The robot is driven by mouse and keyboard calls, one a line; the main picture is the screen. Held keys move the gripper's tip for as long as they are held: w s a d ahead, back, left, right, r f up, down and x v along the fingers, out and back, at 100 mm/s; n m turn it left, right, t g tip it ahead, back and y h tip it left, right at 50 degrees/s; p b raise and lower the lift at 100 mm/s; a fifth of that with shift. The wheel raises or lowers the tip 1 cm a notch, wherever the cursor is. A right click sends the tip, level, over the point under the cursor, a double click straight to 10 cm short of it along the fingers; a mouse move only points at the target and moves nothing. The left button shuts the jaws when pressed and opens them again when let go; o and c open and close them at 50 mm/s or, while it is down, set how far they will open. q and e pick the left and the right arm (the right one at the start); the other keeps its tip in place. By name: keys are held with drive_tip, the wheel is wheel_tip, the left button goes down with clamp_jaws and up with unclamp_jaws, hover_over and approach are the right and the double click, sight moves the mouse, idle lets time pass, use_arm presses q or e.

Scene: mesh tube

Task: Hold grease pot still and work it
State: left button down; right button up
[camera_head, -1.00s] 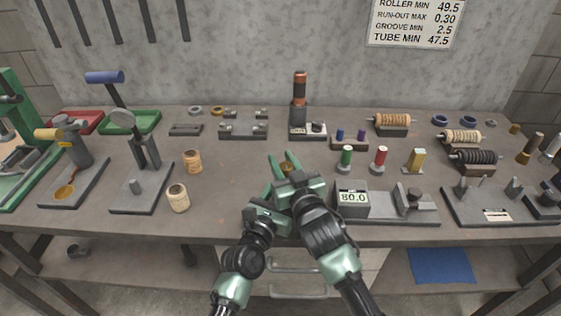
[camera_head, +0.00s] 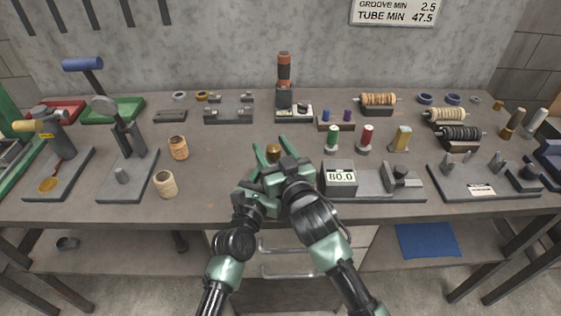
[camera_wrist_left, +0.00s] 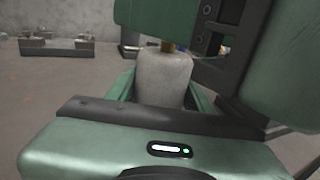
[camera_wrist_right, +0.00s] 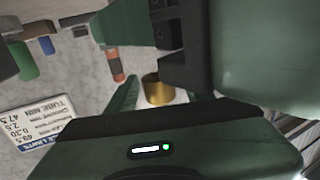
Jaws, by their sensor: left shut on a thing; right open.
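The grease pot shows in the left wrist view as a pale grey, upright cylinder (camera_wrist_left: 163,78) with a narrow brass part on top. My left gripper (camera_wrist_left: 162,92) is shut on its body. In the head view the pot's brass top (camera_head: 273,150) shows between the fingers of my right gripper (camera_head: 271,148); the pot's body is hidden there. My right gripper is open, with its fingers on either side of the brass top. The right wrist view shows the brass top (camera_wrist_right: 157,90) between the two spread fingers. I cannot tell whether they touch it.
A grey gauge block reading 80.0 (camera_head: 340,178) stands close right of my grippers. Green (camera_head: 333,139), red and yellow pieces stand behind it. Two tan pots or spools (camera_head: 165,184) stand to the left. A black-and-orange upright tool (camera_head: 284,80) is behind. The bench between is clear.

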drive_tip(key=v, duration=1)
drive_tip(key=shift+s, duration=0.2)
drive_tip(key=shift+r, duration=0.1)
drive_tip(key=w+d+n+g+y, duration=0.1)
drive_tip(key=d+n+g+y, duration=0.45)
drive_tip(key=y, duration=0.25)
drive_tip(key=shift+n, duration=0.25)
drive_tip(key=x, duration=1.1)
drive_tip(key=shift+w+f, duration=0.3)
drive_tip(key=shift+w, duration=0.15)
